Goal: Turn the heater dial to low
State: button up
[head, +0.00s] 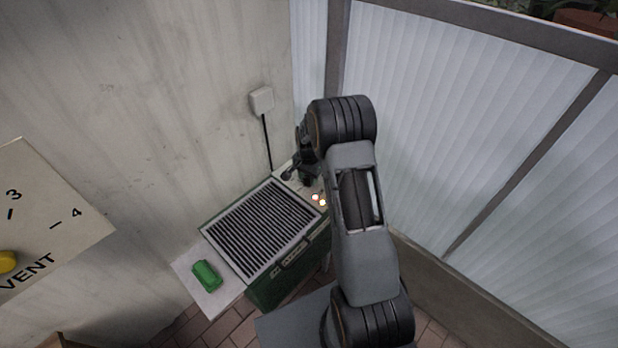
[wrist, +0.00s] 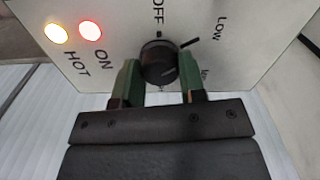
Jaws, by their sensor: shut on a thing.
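The heater (head: 290,268) is a green box with a dark slatted grille on top. Its white control panel (wrist: 112,18) fills much of the wrist view and carries the words OFF, LOW, ON and HOT. The round black dial (wrist: 158,62) sits below OFF, with a black tick leading towards LOW at its upper right. A faint line shows on the dial's face, but I cannot tell its setting for certain. My gripper (wrist: 158,80) is shut on the dial, one green finger on each side. The head view shows my gripper (head: 300,174) over the panel, hiding the dial.
A red lamp (wrist: 90,30) and a yellow-white lamp (wrist: 56,33) glow on the panel. A green object (head: 206,276) lies on a pale shelf left of the grille. Walls stand close behind and right. A VENT board (head: 60,215) is at left.

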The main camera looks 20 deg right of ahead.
aim_at(308, 177)
dwell(0.4)
jog(key=o, duration=0.9)
notch_tip(308, 177, up, 14)
jog(key=shift+f, duration=0.1)
dwell(0.7)
